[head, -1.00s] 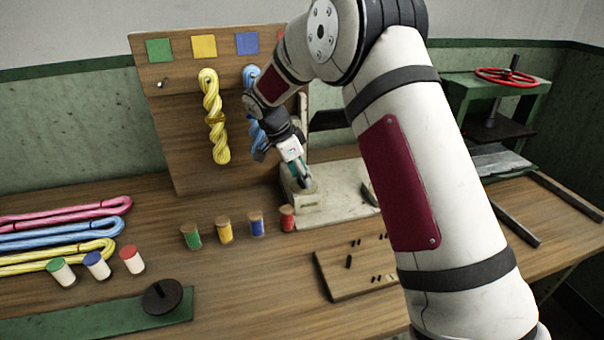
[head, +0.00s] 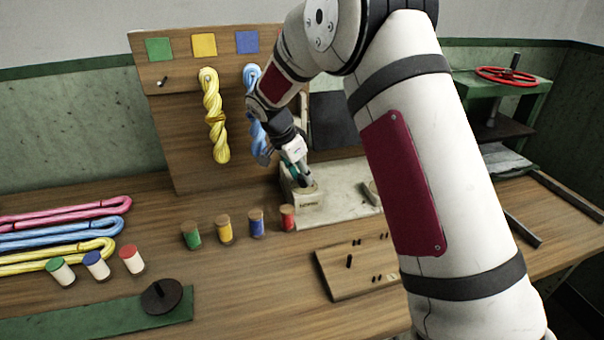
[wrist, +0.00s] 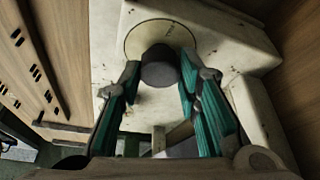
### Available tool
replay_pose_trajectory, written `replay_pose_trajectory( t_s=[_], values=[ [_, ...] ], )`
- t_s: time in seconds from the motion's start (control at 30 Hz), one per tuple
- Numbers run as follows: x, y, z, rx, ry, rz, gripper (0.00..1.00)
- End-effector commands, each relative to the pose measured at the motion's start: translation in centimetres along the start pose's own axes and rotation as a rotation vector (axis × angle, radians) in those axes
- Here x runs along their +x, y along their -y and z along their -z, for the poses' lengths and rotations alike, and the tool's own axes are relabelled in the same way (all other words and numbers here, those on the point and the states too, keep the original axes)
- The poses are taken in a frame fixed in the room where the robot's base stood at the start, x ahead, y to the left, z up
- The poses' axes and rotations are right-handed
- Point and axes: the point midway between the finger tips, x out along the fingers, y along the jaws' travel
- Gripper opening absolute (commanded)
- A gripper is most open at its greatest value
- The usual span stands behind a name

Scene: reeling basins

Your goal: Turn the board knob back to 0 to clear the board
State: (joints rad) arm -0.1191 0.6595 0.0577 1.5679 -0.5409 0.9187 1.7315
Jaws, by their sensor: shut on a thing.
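The dark round knob (wrist: 160,70) stands on a pale round dial plate (wrist: 136,36) on top of a cream box (head: 306,201). The dial's marks are too small to read. In the wrist view my gripper (wrist: 160,78) has its teal-padded fingers on either side of the knob, shut on it. In the head view my gripper (head: 303,178) points down at the box top and largely hides the knob.
A wooden peg board (head: 335,285) lies nearer. Behind is an upright panel (head: 182,125) with yellow (head: 215,120) and blue (head: 252,78) skeins.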

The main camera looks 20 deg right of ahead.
Motion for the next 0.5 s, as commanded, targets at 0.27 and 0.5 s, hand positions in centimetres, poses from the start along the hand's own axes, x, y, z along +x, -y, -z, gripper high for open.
replay_pose_trajectory(
  t_s=[0.27,0.5],
  values=[
    [-0.02,-0.19,0.11,-0.240,-0.002,0.101,0.03],
    [0.01,-0.31,0.19,-0.449,-0.001,0.188,0.03]
  ],
)
